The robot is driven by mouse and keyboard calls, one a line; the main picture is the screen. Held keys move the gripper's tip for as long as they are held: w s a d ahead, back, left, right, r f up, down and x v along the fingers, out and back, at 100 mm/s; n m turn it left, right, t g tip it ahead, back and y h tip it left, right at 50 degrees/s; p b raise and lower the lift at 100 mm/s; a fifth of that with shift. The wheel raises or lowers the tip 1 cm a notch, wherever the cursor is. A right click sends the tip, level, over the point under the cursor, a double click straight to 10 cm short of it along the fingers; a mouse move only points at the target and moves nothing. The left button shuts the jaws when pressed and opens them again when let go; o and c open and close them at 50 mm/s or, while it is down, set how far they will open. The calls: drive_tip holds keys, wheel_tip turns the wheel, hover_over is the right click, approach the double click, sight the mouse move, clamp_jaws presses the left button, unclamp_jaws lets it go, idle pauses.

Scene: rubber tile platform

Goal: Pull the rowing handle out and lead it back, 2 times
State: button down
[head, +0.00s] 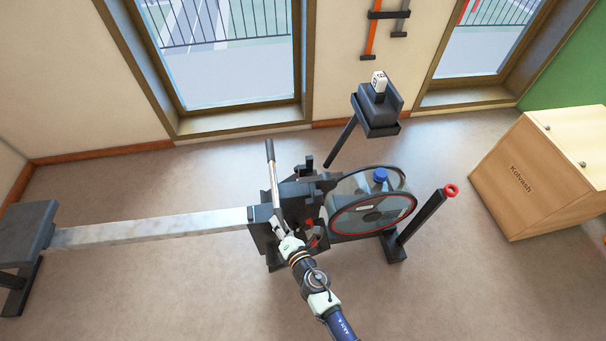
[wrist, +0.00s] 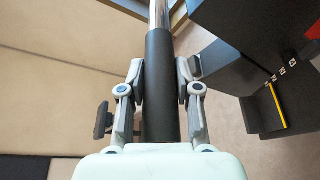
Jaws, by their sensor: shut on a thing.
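The rowing handle (head: 273,180) is a bar with a silver middle and dark grips. In the head view it stands across the near end of the rail, beside the dark front block (head: 299,191) of the rowing machine. My gripper (head: 284,232) is shut on the handle's lower end. In the wrist view the fingers (wrist: 160,75) lie on both sides of the black grip (wrist: 158,110), with the silver bar beyond. I cannot tell whether the handle touches the block. Any strap or cord is hidden.
The pale rail (head: 150,232) runs left to a dark seat (head: 27,228). A console (head: 378,108) stands behind. A wooden box (head: 540,175) is far right.

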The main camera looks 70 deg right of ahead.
drive_tip(key=s+d+p, duration=0.2)
drive_tip(key=s+d, duration=0.3)
drive_tip(key=s, duration=0.3)
drive_tip(key=shift+s+d+p, duration=0.25)
drive_tip(key=shift+d+p, duration=0.05)
drive_tip(key=shift+p, duration=0.1)
drive_tip(key=w+a+b, duration=0.1)
drive_tip(key=w+a, duration=0.1)
drive_tip(key=w, duration=0.1)
drive_tip(key=w+a+b, duration=0.1)
drive_tip(key=w+a, duration=0.1)
drive_tip(key=w, duration=0.1)
drive_tip(key=w+a+b, duration=0.1)
drive_tip(key=w+a, duration=0.1)
drive_tip(key=w, duration=0.1)
drive_tip(key=shift+w+a+f, duration=0.15)
drive_tip(key=shift+w, duration=0.05)
drive_tip(key=shift+w+a, duration=0.2)
drive_tip(key=shift+w, duration=0.2)
drive_tip(key=shift+b, duration=0.3)
